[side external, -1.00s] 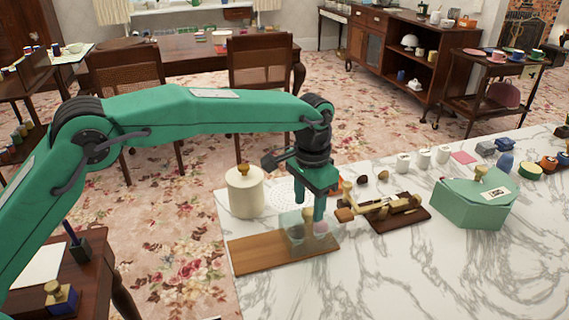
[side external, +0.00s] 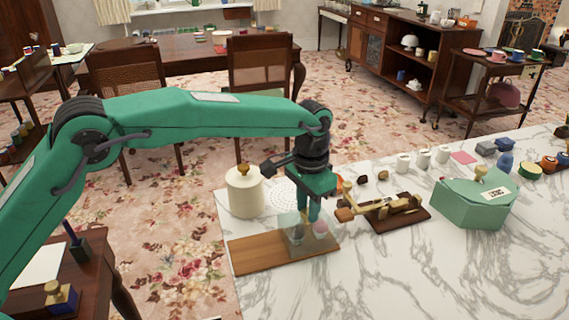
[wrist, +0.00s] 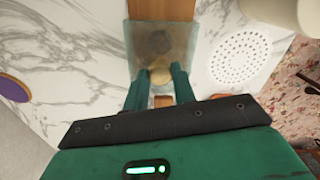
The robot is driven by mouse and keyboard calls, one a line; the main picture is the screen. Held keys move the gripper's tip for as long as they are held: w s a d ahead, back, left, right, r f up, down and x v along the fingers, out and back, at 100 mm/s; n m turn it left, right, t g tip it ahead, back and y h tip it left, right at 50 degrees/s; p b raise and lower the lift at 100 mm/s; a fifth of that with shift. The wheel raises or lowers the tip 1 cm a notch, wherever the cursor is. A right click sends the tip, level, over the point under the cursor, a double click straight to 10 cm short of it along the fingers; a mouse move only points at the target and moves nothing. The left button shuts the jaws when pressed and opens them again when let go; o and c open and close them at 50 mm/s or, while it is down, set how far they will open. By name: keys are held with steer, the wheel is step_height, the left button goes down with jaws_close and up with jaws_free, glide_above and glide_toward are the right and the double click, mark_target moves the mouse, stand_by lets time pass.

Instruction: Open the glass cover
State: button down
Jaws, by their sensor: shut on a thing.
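The glass cover (side external: 286,222) is a clear, slightly greenish box on a wooden board (side external: 262,256) at the near left of the marble counter. It also shows in the wrist view (wrist: 182,38), with a round dark thing (wrist: 158,42) seen through the glass. A pinkish round thing (side external: 320,227) shows at its right side; I cannot tell whether it is inside. My gripper (side external: 304,232) points down at the cover. Its fingers are shut on the cover's tan knob (wrist: 158,76), which sits between the fingertips in the wrist view. The fingers mostly hide the knob in the side view.
A cream canister (side external: 244,195) stands just behind the board at the left. A brass and wood device (side external: 385,207) lies close at the right, with a green box (side external: 474,204) beyond it. White cups (side external: 422,158) stand farther back. The front right marble is clear.

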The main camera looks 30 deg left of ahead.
steer(key=s+a, duration=0.7)
steer(key=shift+s+a, duration=0.35)
steer(key=shift+a, duration=0.05)
stand_by(0.3)
steer(key=shift+r, duration=0.1)
steer(key=c, duration=1.1)
jaws_free()
steer(key=shift+c, duration=0.2)
step_height(320, 180, up, 8)
